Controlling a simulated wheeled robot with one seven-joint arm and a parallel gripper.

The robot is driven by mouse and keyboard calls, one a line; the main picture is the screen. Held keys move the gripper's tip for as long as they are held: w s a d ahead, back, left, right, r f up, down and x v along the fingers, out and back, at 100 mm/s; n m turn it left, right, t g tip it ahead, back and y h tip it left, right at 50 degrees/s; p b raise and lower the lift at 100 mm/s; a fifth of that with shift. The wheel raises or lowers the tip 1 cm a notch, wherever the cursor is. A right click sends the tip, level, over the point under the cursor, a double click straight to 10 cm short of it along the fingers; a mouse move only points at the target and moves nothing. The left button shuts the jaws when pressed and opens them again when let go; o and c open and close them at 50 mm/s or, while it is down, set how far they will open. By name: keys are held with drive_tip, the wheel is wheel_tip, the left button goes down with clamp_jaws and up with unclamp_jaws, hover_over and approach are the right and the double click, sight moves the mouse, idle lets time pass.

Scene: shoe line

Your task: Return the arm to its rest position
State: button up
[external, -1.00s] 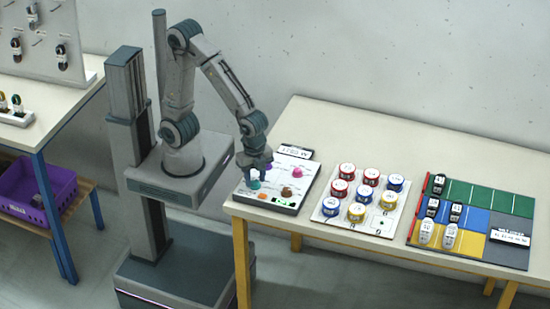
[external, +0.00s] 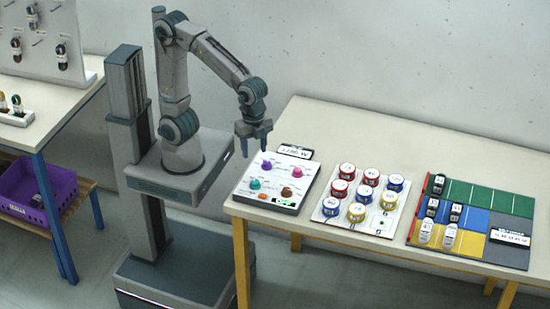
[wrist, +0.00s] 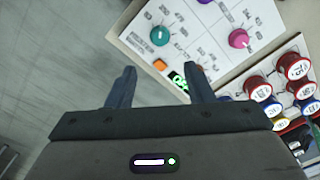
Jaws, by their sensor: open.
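My gripper (external: 254,141) is open and empty, pointing down above the left end of the long table. The panel carries a purple knob (external: 267,166), a pink knob (external: 294,172), a teal knob (external: 255,184) and a brown knob (external: 286,192). The brown knob is mostly hidden behind a finger in the wrist view.
Further right, a green, blue and yellow mat (external: 510,228) holds small shoes. A second table (external: 60,110) stands left with a purple crate (external: 60,188) below. The table's back strip is clear.

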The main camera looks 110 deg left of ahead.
wheel_tip(320, 180, up, 2)
idle(0.6)
drive_tip(key=s+a+n+t+p, duration=0.2)
drive_tip(key=s+a+n+p, duration=0.1)
drive_tip(key=s+a+n, duration=0.4)
drive_tip(key=s+a+f, duration=0.1)
drive_tip(key=a, duration=0.2)
drive_tip(key=shift+s+a+n+t, duration=0.25)
drive_tip(key=shift+s+n+t, duration=0.05)
drive_tip(key=shift+n+t, duration=0.1)
